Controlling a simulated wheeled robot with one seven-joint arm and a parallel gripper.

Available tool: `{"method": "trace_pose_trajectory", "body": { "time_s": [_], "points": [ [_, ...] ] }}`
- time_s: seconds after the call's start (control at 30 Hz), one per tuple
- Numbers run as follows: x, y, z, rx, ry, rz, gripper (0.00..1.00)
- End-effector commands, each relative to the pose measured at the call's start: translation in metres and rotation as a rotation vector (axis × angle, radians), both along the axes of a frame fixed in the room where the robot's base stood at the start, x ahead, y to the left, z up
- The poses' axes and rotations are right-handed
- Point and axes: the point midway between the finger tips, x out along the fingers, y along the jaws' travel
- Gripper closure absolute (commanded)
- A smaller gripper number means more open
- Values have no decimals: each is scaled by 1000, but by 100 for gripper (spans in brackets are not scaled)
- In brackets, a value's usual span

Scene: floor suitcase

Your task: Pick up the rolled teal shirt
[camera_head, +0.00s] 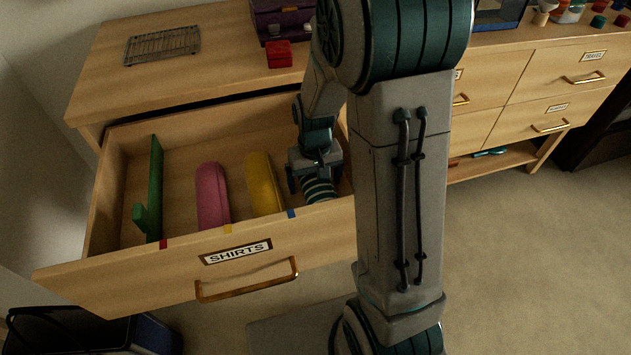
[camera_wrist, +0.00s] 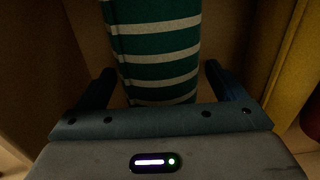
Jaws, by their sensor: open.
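The rolled teal shirt (camera_head: 318,188), striped with white, lies in the open drawer at its right side, next to the yellow roll. It fills the upper middle of the wrist view (camera_wrist: 158,50). My gripper (camera_head: 315,170) is down in the drawer at the shirt. In the wrist view my gripper (camera_wrist: 157,85) is open, with one finger on each side of the roll and gaps between. Part of the shirt is hidden by my arm in the head view.
The drawer (camera_head: 120,275) labelled SHIRTS also holds a yellow roll (camera_head: 264,185), a pink roll (camera_head: 212,195) and a green divider (camera_head: 154,190). Its right wall is close to the shirt. A wire rack (camera_head: 162,46) and red box (camera_head: 279,54) stand on the dresser top.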

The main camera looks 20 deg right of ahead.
Motion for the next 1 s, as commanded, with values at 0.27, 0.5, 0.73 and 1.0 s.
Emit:
{"method": "trace_pose_trajectory", "body": {
  "time_s": [0.27,0.5,0.73,1.0],
  "points": [
    [0,0,1,0,0,0,40],
    [0,0,1,0,0,0,61],
    [1,0,14,0,-3,0,61],
    [1,0,68,0,-5,0,61]
  ]
}}
